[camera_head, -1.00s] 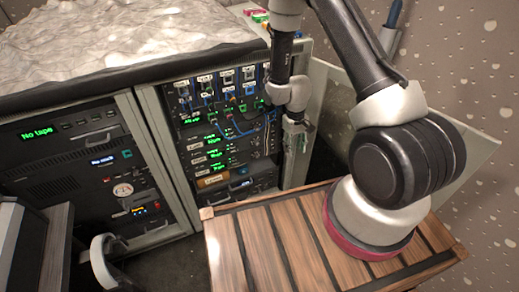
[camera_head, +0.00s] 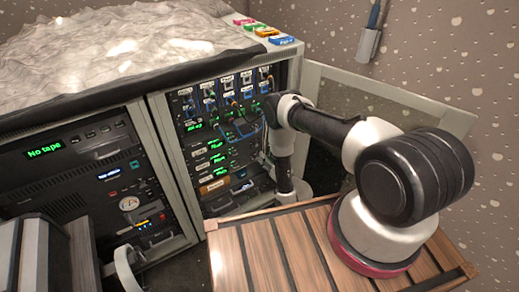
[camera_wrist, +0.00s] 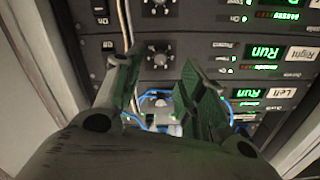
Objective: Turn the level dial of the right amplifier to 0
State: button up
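The wrist view looks at the rack upside down. The panel labelled Right (camera_wrist: 302,54) shows a green "Run" display (camera_wrist: 262,53). A small black dial (camera_wrist: 158,53), ringed by light marks, appears in line with this panel. The panel labelled Left (camera_wrist: 280,92) shows in the row below it in the picture. My gripper (camera_wrist: 160,82) is open, with its fingers apart and nothing between them. The dial shows just above the gap, apart from the fingers. Its exact setting is too small to read. In the head view my arm hides the fingers.
Blue cables (camera_wrist: 130,119) run near the fingertips, and a pale cable (camera_wrist: 126,25) hangs beside the dial. A wooden slatted table (camera_head: 262,250) stands before the rack. The rack door (camera_head: 400,100) stands open behind my arm.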

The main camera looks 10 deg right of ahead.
aim_at(257, 145)
jog(key=x, duration=0.5)
jog(key=r+x, duration=0.1)
jog(key=x, duration=0.1)
jog(key=shift+w+a, duration=0.15)
jog(key=shift+w, duration=0.25)
jog(key=shift+c, duration=0.2)
grip_shut()
